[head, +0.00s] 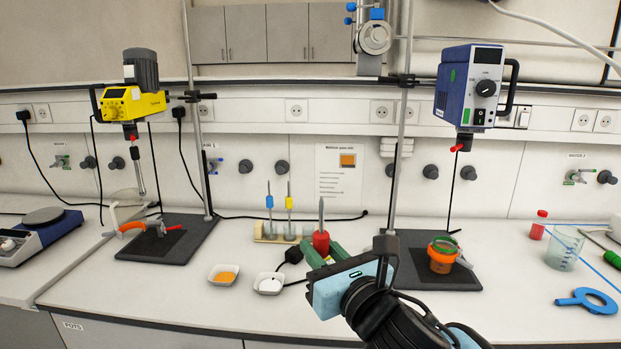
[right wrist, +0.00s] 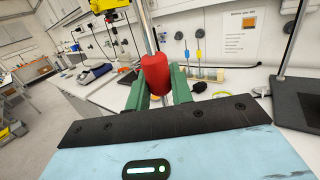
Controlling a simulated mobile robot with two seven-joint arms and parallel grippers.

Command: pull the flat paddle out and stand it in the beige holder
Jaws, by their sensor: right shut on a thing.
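A tool with a red grip (head: 321,242) and a thin metal shaft pointing up is in my right gripper (head: 325,253). Its lower end is hidden, so I cannot tell whether it is the flat paddle. In the right wrist view the green fingers are on both sides of the red grip (right wrist: 154,76). The beige holder (head: 262,238) stands just behind and left of it on the bench. Two tools stand upright in the holder, one with a blue collar (head: 269,201) and one with a yellow collar (head: 289,202). My left gripper is not in view.
Two white dishes, one with orange powder (head: 224,274) and one with white powder (head: 268,284), lie in front of the holder. An orange cup (head: 442,258) sits on the right stand's dark base. A yellow stirrer motor (head: 132,102) and a blue one (head: 470,85) hang on stands.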

